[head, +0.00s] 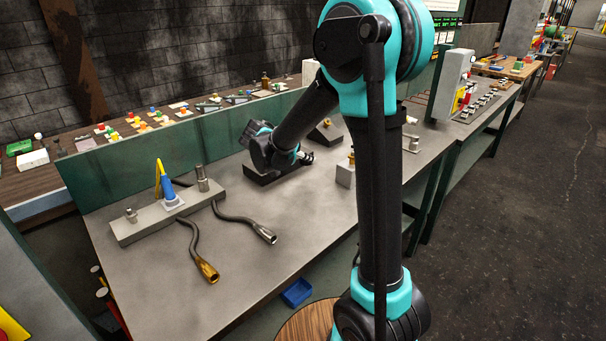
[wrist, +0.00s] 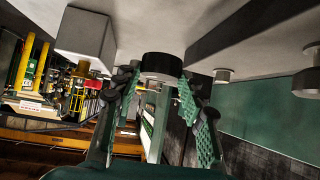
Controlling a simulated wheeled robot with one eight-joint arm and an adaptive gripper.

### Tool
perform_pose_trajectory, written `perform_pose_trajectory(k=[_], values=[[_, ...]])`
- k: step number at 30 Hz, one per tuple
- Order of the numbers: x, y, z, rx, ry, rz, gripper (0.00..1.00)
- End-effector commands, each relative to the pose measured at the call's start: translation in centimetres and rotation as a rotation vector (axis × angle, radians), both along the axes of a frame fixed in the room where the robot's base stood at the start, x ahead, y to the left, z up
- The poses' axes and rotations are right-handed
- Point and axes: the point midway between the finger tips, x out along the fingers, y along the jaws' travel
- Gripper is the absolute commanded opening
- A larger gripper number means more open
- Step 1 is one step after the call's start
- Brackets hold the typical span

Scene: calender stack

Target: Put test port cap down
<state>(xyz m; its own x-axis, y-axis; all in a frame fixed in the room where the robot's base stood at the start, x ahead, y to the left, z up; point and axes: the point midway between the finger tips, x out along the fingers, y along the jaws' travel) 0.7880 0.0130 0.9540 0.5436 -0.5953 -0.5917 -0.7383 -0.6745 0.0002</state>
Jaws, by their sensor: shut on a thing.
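The test port cap (wrist: 161,65) looks like a short dark cylinder in the wrist view, between the fingertips of my gripper (wrist: 158,88). My gripper's green-padded fingers are shut on it. Its top end is close to the pale grey bench surface; I cannot tell whether it touches. In the head view my gripper (head: 306,158) is low over the back of the metal bench (head: 270,215), between a dark block and a pale block. The cap itself cannot be made out there.
A pale block (head: 346,172) with a brass fitting stands right of my gripper. A dark block (head: 262,172) lies left of it, and a dark wedge (head: 326,134) behind. Two hoses (head: 245,226) lie by a grey fixture bar (head: 140,224).

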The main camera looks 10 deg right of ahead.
Motion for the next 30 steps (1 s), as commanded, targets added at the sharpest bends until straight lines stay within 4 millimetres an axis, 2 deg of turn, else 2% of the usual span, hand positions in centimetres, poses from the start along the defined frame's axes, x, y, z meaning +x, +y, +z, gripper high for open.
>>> perform_pose_trajectory(k=[3,8,16,29,30], values=[[0.0,0.0,-2.0,0.000,0.000,0.000,0.15],[0.0,0.0,-3.1,0.000,0.000,0.000,0.15],[0.0,0.0,-6.3,0.000,0.000,0.000,0.15],[0.0,0.0,-7.0,0.000,0.000,0.000,0.15],[0.0,0.0,-7.1,0.000,0.000,0.000,0.42]])
